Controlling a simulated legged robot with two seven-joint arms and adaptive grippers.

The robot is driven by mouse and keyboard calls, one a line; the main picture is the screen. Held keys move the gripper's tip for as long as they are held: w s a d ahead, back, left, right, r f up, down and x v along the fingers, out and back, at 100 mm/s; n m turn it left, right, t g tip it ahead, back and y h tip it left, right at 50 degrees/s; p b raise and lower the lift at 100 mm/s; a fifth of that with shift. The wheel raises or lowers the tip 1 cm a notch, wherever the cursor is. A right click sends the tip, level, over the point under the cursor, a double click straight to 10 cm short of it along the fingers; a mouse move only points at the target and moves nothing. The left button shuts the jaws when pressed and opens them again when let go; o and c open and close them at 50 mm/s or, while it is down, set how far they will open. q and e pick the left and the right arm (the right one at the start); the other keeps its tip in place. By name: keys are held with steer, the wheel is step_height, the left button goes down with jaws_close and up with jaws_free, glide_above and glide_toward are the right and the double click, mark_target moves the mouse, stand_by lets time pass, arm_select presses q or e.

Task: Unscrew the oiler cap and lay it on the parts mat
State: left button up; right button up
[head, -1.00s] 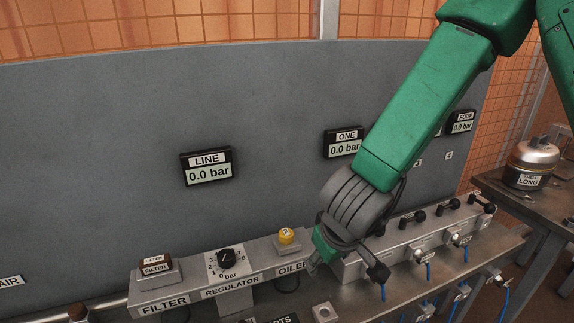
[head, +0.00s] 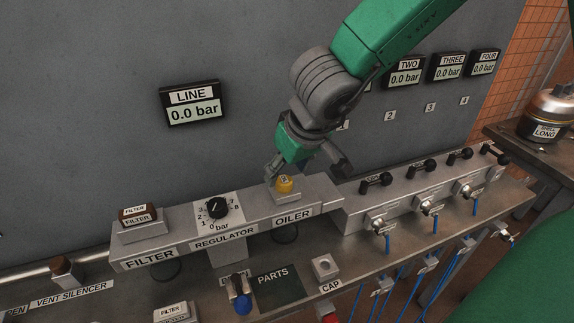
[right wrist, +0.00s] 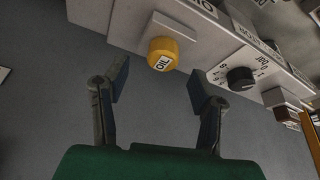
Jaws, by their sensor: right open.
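The yellow oiler cap (head: 285,184) sits on top of the block labelled OILER (head: 292,217). In the right wrist view the cap (right wrist: 162,55) shows the word OIL on its top. My right gripper (head: 305,173) is open and empty, just above and behind the cap. In the right wrist view its two fingers (right wrist: 160,90) are spread, with the cap a little beyond the fingertips and between their lines. They appear apart from it. The dark parts mat labelled PARTS (head: 277,289) lies on the bench below the oiler. My left gripper is out of view.
The regulator knob (head: 217,207) and filter block (head: 138,217) stand left of the oiler. A grey CAP holder (head: 325,269) is right of the mat. A dark and blue part (head: 241,298) stands at its left edge. Valves with black levers (head: 375,181) line the right side.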

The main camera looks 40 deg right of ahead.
mark_target(284, 179)
steer(key=f, duration=0.1)
steer(key=w+d+f+b, duration=0.1)
steer(key=shift+f, duration=0.3)
steer(key=shift+w+f, duration=0.1)
steer(key=shift+f, duration=0.15)
steer(key=shift+a+r, duration=0.1)
steer(key=shift+a, duration=0.9)
steer(key=shift+d, duration=0.15)
steer(key=c, duration=1.1)
steer(key=shift+d, duration=0.5)
steer(key=shift+c, duration=0.4)
steer(key=n, duration=0.1)
steer(key=a+n+y, duration=0.1)
steer(key=n, duration=0.1)
jaws_close()
steer(key=shift+d+f+n, duration=0.3)
steer(key=shift+n, duration=0.1)
